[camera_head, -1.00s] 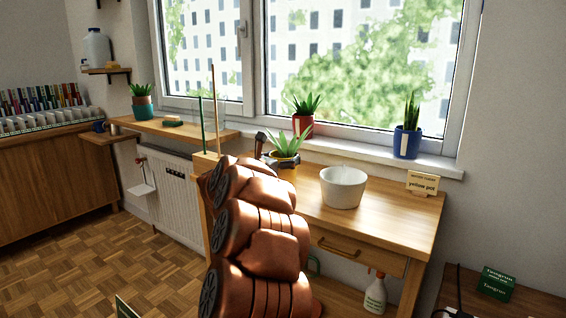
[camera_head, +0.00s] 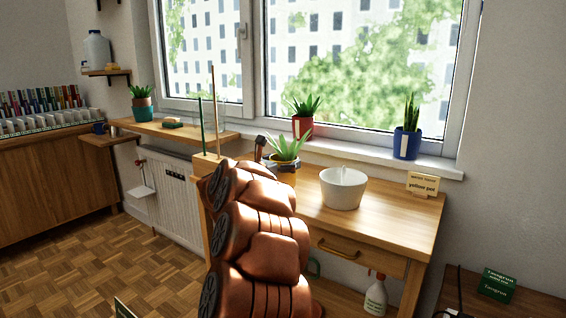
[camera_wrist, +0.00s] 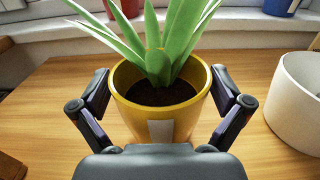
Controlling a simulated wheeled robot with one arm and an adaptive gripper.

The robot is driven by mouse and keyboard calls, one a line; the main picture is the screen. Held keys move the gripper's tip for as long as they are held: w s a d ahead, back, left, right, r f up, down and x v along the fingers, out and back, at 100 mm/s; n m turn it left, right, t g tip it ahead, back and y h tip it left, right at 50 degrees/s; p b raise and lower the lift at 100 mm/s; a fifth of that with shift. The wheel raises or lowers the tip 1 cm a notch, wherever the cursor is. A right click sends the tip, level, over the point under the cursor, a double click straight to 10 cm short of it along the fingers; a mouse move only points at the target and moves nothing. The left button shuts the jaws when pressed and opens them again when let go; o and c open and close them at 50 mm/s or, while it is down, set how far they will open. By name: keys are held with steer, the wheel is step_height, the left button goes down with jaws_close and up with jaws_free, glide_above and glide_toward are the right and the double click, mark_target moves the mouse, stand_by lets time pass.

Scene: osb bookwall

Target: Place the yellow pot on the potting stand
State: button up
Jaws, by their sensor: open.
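The yellow pot (camera_head: 284,173) holds a green spiky plant and sits at the left part of the wooden table, partly hidden behind my arm. In the wrist view the yellow pot (camera_wrist: 160,118) is upright between my two fingers, with a pale label on its front. My gripper (camera_wrist: 160,92) is open, one finger on each side of the pot, with narrow gaps. The pot's base is hidden, so I cannot tell whether it touches the wood. A card (camera_head: 423,184) reading "yellow pot" stands on the wooden table (camera_head: 390,215). I cannot tell which surface is the potting stand.
A white bowl-like pot (camera_head: 343,188) stands right of the yellow pot. A red pot (camera_head: 302,127) and a blue pot (camera_head: 406,144) stand on the windowsill. Thin upright sticks (camera_head: 203,127) rise left of my arm. The table's right part is mostly clear.

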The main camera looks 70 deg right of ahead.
steer(key=shift+r, duration=0.2)
steer(key=p+v, duration=0.1)
steer(key=v, duration=1.1)
